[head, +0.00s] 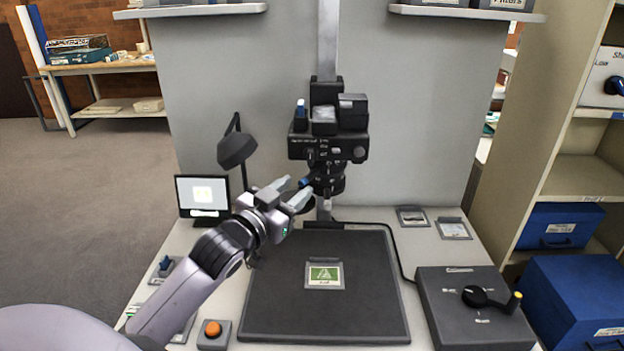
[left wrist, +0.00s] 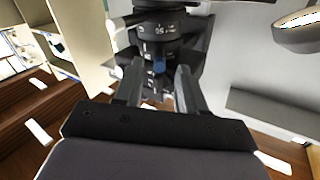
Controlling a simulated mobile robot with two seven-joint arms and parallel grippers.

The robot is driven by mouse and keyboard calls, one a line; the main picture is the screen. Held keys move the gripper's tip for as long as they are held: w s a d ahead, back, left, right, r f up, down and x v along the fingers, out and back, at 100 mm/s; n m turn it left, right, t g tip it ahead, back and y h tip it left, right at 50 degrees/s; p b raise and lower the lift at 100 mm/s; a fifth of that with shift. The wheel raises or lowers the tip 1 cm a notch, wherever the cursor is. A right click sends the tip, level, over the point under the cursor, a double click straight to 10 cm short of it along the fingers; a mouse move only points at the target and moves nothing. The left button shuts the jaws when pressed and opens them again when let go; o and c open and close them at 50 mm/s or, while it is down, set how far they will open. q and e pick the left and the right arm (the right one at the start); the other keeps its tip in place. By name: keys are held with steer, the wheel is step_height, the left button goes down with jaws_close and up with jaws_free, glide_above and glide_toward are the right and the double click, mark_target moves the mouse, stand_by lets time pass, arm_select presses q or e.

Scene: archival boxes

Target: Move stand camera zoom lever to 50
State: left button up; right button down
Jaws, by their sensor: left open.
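The stand camera (head: 328,118) is a black body on a vertical column above the baseboard, with its lens (head: 328,180) pointing down. A small blue-tipped zoom lever (head: 304,182) sticks out from the lens's left side. My left gripper (head: 298,187) is open just left of the lens, its fingers pointing at the lever. In the left wrist view the blue lever tip (left wrist: 158,66) shows between the two spread fingertips (left wrist: 158,72), with no clear contact. The lens ring (left wrist: 160,30) carries white marks, too blurred to read surely. My right gripper is not in view.
A dark baseboard (head: 270,290) with a small green picture card (head: 324,275) lies below the camera. A lamp (head: 237,148) and a small monitor (head: 203,197) stand left. A control box (head: 470,310) with a knob sits at right.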

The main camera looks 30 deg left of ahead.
mark_target(301, 185)
arm_select(q)
steer(key=shift+w, duration=2.7)
jaws_close()
